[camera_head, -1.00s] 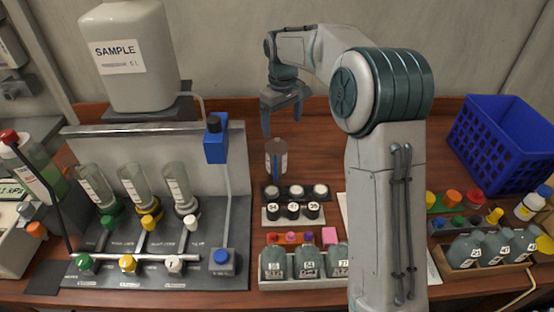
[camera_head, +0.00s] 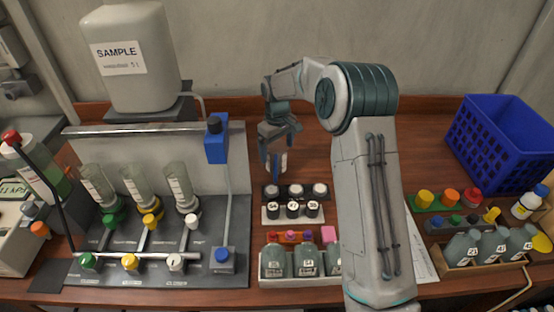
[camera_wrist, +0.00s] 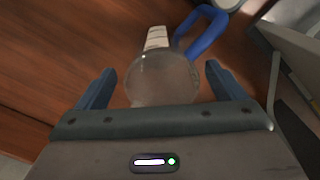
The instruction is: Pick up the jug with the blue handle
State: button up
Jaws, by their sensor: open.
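The jug (camera_wrist: 162,80) is clear, with a round mouth, a pale label and a blue handle (camera_wrist: 203,30), seen from above in the wrist view. My gripper (camera_wrist: 160,75) is open, with one finger on each side of the jug's mouth; the jug lies between or just beyond the fingertips. Whether they touch it I cannot tell. In the head view my gripper (camera_head: 274,150) points down over the jug, behind the bottle racks. It hides most of the jug there, and the blue handle (camera_head: 283,163) shows beside the fingers.
The dispensing station with a blue block (camera_head: 216,143) stands to the left. A blue crate (camera_head: 505,140) stands far right. The wooden bench behind the jug is clear.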

jog(key=shift+a+f, duration=0.1)
jog(key=shift+f, duration=1.65)
jog(key=c, duration=1.1)
jog(key=shift+r, duration=0.1)
